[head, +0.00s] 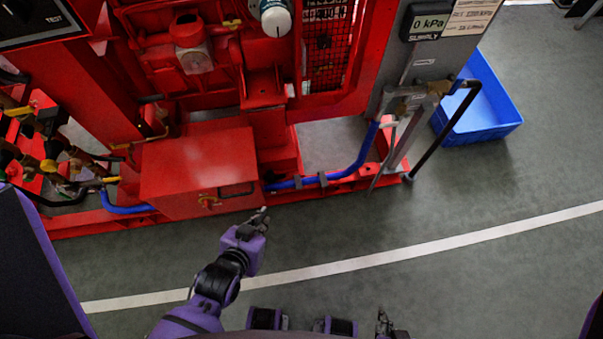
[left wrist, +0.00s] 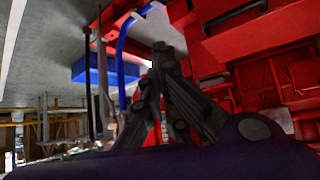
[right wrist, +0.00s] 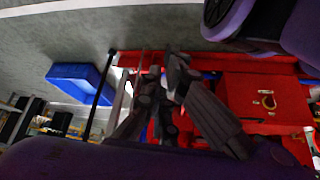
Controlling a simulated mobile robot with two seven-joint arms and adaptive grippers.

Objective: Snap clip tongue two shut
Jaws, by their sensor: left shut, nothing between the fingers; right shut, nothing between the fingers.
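A blue hose (head: 350,170) runs along the red base rail, with two small grey clips on it, a left clip (head: 298,183) and a right clip (head: 322,179). Which one is clip two, and whether either tongue is shut, is too small to tell. My left gripper (head: 262,215) is shut and empty, just in front of the rail and left of both clips. In the left wrist view the blue hose (left wrist: 122,62) shows beyond my left gripper (left wrist: 160,52). My right gripper (head: 383,318) is shut and empty at the bottom edge, well away from the hose.
A red box with a handle (head: 190,170) stands left of the clips. A black-handled lever (head: 445,130) and grey post stand to the right, before a blue bin (head: 485,105). The grey floor with a white line (head: 400,255) is clear in front.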

